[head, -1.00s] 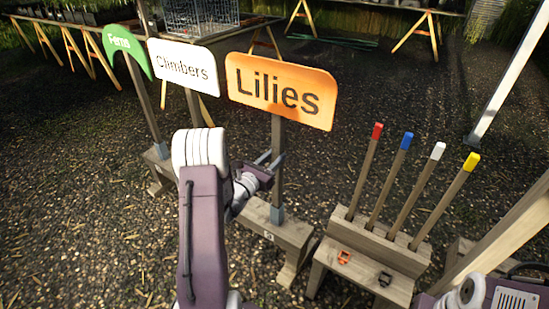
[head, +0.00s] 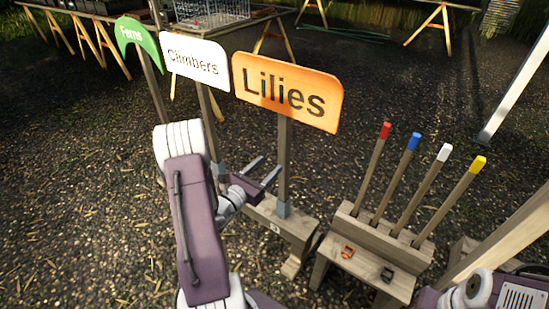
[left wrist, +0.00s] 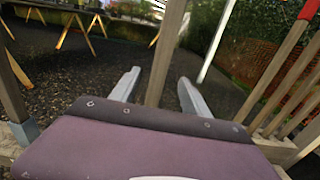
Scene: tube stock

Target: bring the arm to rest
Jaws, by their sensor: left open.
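My left gripper (head: 271,163) is open and empty, with its two grey fingers pointing toward the post (head: 284,160) of the orange Lilies sign (head: 287,92). In the head view the fingertips sit just left of the post. In the left wrist view the open fingers (left wrist: 158,76) show with a wooden post (left wrist: 166,50) seen between and beyond them. The Lilies sign stands upright in a wooden base (head: 275,226). My right gripper is out of view.
The white Climbers sign (head: 195,63) and green Ferns sign (head: 138,38) stand behind to the left. A wooden stand (head: 372,240) at right holds stakes with red, blue, white and yellow tops. Trestle tables (head: 90,15) stand at the back. Gravel left of my arm is clear.

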